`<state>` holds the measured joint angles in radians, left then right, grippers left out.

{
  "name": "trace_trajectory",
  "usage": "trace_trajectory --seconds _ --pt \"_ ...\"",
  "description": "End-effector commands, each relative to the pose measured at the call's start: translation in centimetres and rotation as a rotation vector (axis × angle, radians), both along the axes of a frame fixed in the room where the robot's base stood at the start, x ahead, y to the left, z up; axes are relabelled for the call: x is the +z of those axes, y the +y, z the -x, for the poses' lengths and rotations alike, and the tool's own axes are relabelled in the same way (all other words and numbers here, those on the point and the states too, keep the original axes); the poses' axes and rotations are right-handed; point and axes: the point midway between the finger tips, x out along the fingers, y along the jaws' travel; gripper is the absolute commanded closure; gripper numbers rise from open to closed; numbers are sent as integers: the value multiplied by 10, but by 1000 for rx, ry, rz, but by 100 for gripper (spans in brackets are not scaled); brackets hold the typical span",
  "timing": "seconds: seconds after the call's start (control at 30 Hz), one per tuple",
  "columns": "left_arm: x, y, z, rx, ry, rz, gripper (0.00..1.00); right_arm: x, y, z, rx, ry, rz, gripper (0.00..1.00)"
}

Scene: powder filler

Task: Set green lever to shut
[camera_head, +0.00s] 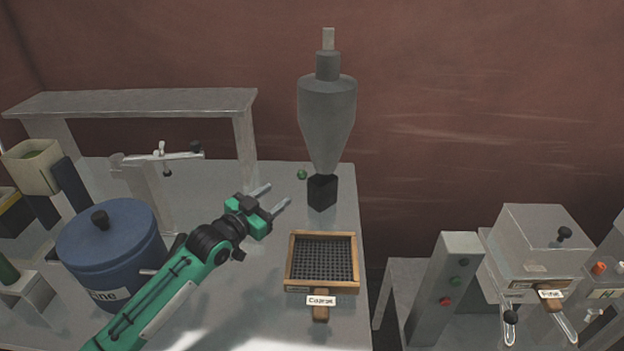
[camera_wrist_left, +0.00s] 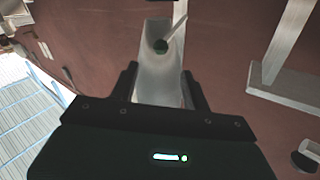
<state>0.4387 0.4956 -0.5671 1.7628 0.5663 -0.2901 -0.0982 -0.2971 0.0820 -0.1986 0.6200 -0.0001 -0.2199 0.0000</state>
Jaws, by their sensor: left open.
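The green lever shows as a small green knob (camera_head: 301,174) just left of the grey hopper's dark outlet. In the left wrist view, the dark green knob (camera_wrist_left: 160,46) sits at the end of a pale rod that slants up to the right. My left gripper (camera_head: 278,194) is open and empty, with its fingers pointing up and right toward the knob. In the left wrist view, its fingers (camera_wrist_left: 159,75) are apart and the knob lies beyond their tips, roughly centred. The knob is not between the fingers. My right gripper is not in view.
The grey hopper (camera_head: 327,105) stands behind a wood-framed sieve (camera_head: 352,262) labelled Coarse. A blue lidded pot (camera_head: 110,255) is beside my left arm. A metal shelf (camera_head: 130,101) stands at the back left. Another machine (camera_head: 540,240) is at the right, beyond the table edge.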

Motion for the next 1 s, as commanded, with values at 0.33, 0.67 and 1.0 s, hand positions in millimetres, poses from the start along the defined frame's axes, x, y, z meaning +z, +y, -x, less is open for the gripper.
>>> trace_trajectory --seconds 0.33,0.67,1.0 --pt "4 -16 -27 -2 -8 5 52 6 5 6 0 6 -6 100" --pt "4 -48 -74 -2 -8 3 52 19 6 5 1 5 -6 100" --pt "1 -71 -109 -2 -8 3 52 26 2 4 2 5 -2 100"
